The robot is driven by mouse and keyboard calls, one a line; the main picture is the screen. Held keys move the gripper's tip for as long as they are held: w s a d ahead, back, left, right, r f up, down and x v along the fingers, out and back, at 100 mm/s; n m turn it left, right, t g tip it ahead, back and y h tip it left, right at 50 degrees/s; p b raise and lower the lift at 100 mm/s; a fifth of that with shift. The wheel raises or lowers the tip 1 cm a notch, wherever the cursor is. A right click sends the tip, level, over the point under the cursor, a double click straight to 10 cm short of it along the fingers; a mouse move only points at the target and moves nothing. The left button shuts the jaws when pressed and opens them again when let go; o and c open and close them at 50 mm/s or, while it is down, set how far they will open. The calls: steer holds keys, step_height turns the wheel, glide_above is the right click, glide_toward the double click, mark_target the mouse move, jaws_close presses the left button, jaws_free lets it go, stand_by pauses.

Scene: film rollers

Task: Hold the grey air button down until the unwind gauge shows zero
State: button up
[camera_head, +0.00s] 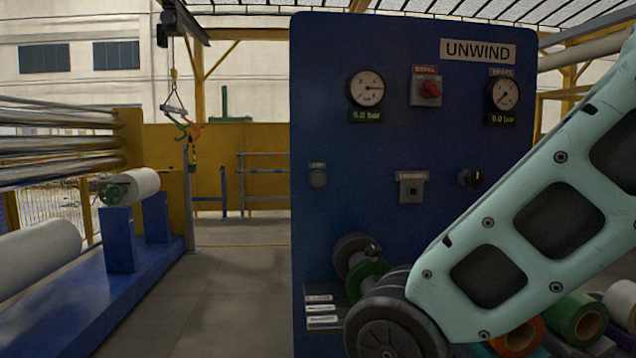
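The blue panel (350,215) stands in front of me with an UNWIND sign (478,50). The grey round button (317,178) is at the panel's left edge under a small label too blurred to read surely. The left gauge (366,88) has its needle pointing right; its green display (366,115) shows a nonzero bar value, seemingly 6.0 or 5.0. The right gauge (502,94) has a display (501,118) reading 0.0 bar. My pale green arm crosses the lower right. My gripper cannot be made out, and nothing touches the button.
A red switch (430,90), a square grey fitting (411,188) and a black knob (470,178) are on the panel. Dark and green round parts (355,262) sit low by a labelled shelf (320,312). A white roll (130,187) is at left. The floor (225,290) between is clear.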

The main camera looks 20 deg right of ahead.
jaws_close()
stand_by(1.6)
